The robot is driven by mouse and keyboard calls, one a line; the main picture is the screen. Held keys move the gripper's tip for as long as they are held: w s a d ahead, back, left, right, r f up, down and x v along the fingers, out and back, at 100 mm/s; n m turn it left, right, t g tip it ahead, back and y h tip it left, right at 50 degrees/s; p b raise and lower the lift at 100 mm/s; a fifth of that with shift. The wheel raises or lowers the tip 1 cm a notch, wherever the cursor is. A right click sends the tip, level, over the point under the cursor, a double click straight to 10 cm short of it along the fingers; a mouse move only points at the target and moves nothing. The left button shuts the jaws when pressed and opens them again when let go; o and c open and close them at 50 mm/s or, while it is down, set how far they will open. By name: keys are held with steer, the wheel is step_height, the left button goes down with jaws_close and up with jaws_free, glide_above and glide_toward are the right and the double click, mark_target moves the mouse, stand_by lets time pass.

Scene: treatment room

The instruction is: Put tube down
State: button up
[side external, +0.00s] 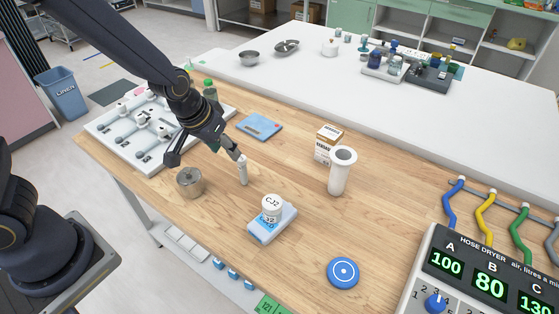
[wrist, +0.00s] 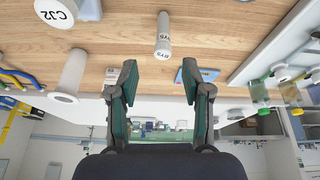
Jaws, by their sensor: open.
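A slim white tube (side external: 243,172) stands upright on the wooden table, between the metal pot and the labelled jar. In the wrist view the tube (wrist: 163,36) carries a dark-lettered label and shows beyond my fingertips, in line with the gap between them. My gripper (side external: 207,154) is open, with its fingers spread and nothing between them. In the side view one fingertip overlaps the tube's top; I cannot tell whether it touches. The wrist view shows both green-padded fingers of my gripper (wrist: 160,78) apart.
A metal pot (side external: 189,182) stands left of the tube. A labelled jar (side external: 271,208) sits on a blue-white block (side external: 262,232). A white flanged cylinder (side external: 340,175), small carton (side external: 327,142), blue flat item (side external: 260,127) and blue disc (side external: 343,272) surround clear wood. A white rack (side external: 130,138) lies left.

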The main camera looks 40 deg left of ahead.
steer(key=s+a+r, duration=0.2)
steer(key=s+r, duration=0.6)
steer(key=s+a+r+m+t, duration=0.1)
steer(key=s+a+r, duration=0.2)
steer(key=s+r, duration=0.5)
steer(key=shift+s+a+r, duration=0.2)
steer(key=shift+s+r, duration=0.05)
steer(key=shift+r, duration=0.2)
